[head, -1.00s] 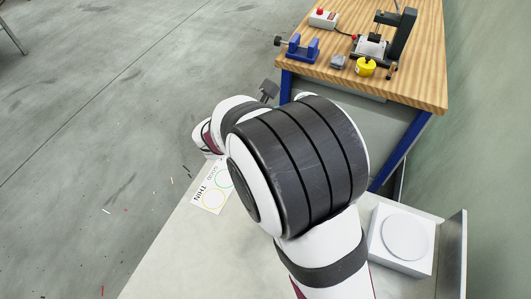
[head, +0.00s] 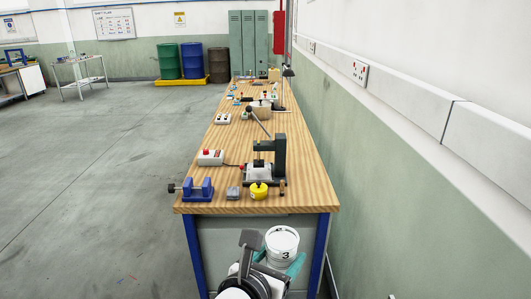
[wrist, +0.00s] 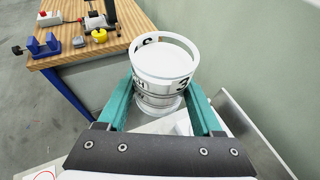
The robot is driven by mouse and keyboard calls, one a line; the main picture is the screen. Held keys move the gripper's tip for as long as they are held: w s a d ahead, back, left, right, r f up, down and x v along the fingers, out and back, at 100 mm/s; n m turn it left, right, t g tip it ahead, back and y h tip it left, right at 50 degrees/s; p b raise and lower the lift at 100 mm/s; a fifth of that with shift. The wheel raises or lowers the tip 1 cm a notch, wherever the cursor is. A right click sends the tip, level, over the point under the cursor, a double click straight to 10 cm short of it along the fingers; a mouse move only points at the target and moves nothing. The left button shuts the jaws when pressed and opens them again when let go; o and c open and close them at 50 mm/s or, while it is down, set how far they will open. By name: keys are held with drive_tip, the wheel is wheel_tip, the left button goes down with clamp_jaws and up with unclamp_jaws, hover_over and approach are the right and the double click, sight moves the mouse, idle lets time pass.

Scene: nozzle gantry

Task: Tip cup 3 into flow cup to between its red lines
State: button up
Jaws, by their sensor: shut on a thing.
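Cup 3 (head: 282,246) is a white cup with a black 3 on its side, at the bottom centre of the head view. It also shows in the wrist view (wrist: 160,95), with pale contents inside its rim and black lettering on its wall. It looks upright or nearly so. My gripper (head: 279,260) has teal fingers closed on the cup's sides; in the wrist view the fingers (wrist: 158,97) lie along both sides of it. I cannot pick out the flow cup or its red lines in either current view.
A wooden bench (head: 225,170) runs away along the right wall. Its near end holds a blue vise (head: 198,190), a yellow object (head: 259,190), a black press-like stand (head: 279,157) and a switch box (head: 210,157). The open floor (head: 90,200) is at left.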

drive_tip(key=s+a+f+n+g+h, duration=0.1)
drive_tip(key=s+a+f+g+h, duration=0.1)
drive_tip(key=s+f, duration=0.6)
wheel_tip(320, 180, down, 2)
drive_tip(key=shift+s+a+h, duration=0.3)
drive_tip(key=shift+a+h, duration=0.5)
drive_tip(key=shift+h, duration=0.1)
drive_tip(key=shift+s+d+n, duration=0.1)
drive_tip(key=shift+n, duration=0.2)
drive_tip(key=shift+s+d+n+h, duration=0.1)
drive_tip(key=shift+n+h, duration=0.3)
idle(1.1)
drive_tip(key=shift+d+n+g, duration=0.1)
drive_tip(key=shift+n+g, duration=0.2)
idle(0.8)
drive_tip(key=shift+s+n+h, duration=0.1)
drive_tip(key=shift+n+h, duration=0.2)
drive_tip(key=shift+h, duration=0.1)
idle(0.7)
